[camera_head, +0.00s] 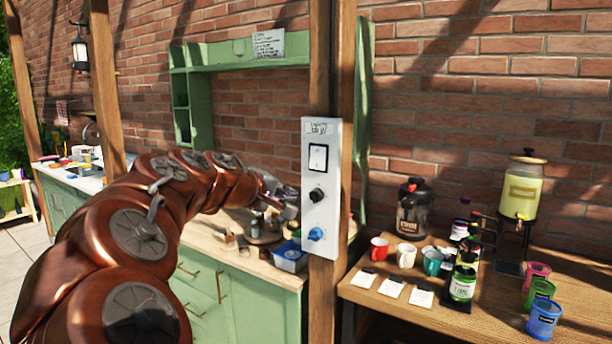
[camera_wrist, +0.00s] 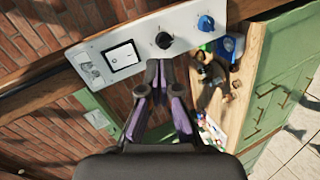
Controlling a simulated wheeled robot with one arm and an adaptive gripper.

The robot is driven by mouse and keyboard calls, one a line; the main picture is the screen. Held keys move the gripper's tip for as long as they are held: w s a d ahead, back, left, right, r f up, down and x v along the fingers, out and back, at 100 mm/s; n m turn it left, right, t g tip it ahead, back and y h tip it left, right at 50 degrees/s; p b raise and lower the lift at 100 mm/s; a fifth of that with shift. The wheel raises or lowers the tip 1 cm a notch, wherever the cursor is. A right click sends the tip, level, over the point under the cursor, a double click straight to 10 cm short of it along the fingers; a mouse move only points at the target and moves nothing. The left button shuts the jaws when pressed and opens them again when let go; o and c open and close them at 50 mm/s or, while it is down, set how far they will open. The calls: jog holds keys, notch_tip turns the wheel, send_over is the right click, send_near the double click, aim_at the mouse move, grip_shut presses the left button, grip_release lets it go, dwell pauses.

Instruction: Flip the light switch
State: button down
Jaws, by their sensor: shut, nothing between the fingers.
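A white panel (camera_head: 315,250) is fixed upright on a wooden post. It carries a white rocker light switch (camera_head: 318,158) in a black frame near the top, a black knob (camera_head: 317,195) below it and a blue knob (camera_head: 316,234) at the bottom. In the wrist view the panel lies tilted, with the light switch (camera_wrist: 122,57) left of the black knob (camera_wrist: 164,40) and the blue knob (camera_wrist: 206,23) to the right. My gripper (camera_wrist: 159,72) is shut and empty, its fingertips just below the black knob in that view; I cannot tell whether they touch the panel. In the head view my arm reaches in from the left.
A wooden post (camera_head: 343,60) bears the panel. Behind it stands a green counter (camera_head: 240,295) with small items on top. At right, a wooden table (camera_head: 480,322) holds mugs, bottles, cups and a drink dispenser (camera_head: 522,190).

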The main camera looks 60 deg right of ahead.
aim_at(316, 167)
jog(key=w+d+r+n+h+b, duration=0.1)
jog(key=w+d+r+n+h, duration=0.1)
jog(key=w+d, duration=0.3)
jog(key=shift+w+r+n+h, duration=0.35)
jog(key=shift+r+n+h, duration=0.05)
jog(key=shift+r, duration=0.05)
jog(key=shift+d, duration=0.1)
jog(key=d+p, duration=0.1)
jog(key=d, duration=0.3)
jog(key=d+f+p, duration=0.1)
jog(key=d, duration=0.3)
jog(key=d+p, duration=0.1)
jog(key=d, duration=0.4)
jog(key=shift+w+f+p, duration=0.25)
jog(key=shift+p, duration=0.15)
jog(key=shift+d+f, duration=0.1)
jog(key=shift+d, duration=0.25)
jog(key=shift+d+f+b, duration=0.3)
jog(key=shift+d+b, duration=0.1)
jog(key=shift+b, duration=0.1)
jog(key=shift+r, duration=0.15)
jog(key=a+f+b, duration=0.1)
jog(key=a+b, duration=0.3)
jog(key=a, duration=1)
jog(key=shift+s+f, duration=0.3)
jog(key=shift+f, duration=0.1)
